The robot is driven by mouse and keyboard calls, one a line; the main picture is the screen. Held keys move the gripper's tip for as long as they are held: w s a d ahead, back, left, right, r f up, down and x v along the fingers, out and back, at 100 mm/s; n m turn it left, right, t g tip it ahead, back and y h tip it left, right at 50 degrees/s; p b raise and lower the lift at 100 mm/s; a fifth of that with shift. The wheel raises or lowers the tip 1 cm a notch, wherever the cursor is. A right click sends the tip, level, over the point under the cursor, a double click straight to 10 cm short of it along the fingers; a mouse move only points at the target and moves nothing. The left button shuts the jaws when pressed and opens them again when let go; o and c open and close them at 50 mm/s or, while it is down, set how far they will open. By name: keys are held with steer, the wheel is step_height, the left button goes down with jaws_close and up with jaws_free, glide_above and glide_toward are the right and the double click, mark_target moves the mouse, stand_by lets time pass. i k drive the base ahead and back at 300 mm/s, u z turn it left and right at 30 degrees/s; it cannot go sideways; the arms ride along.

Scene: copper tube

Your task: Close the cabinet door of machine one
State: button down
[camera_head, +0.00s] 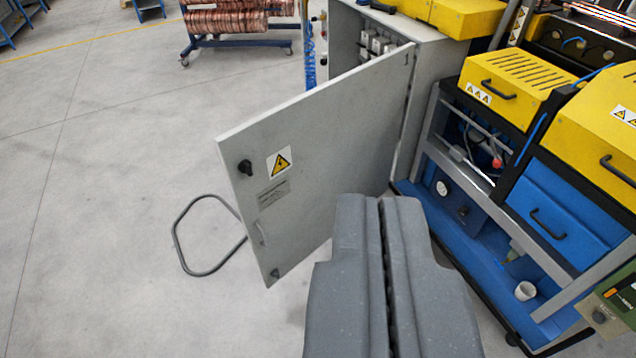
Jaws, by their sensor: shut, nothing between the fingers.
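The grey cabinet door (317,153) stands wide open, hinged on its right edge at the grey cabinet (409,88). Its outer face is toward me, with a black knob, a yellow warning sign and a small handle. Electrical parts show inside the cabinet above the door's top edge. My gripper (379,203) is shut and empty in the lower middle of the view. Its tips overlap the door's lower right part in the picture. I cannot tell whether they touch it. The door's lower right corner is hidden behind my gripper.
The blue and yellow machine (540,150) stands close on the right, with a white cup (525,291) on its lower ledge. A grey loop (207,236) shows left of the door. A rack of copper coils (238,22) stands at the back. The floor on the left is clear.

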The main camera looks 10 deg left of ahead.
mark_target(338, 136)
steer(key=u, duration=0.1)
steer(key=i, duration=1)
steer(key=z, duration=0.1)
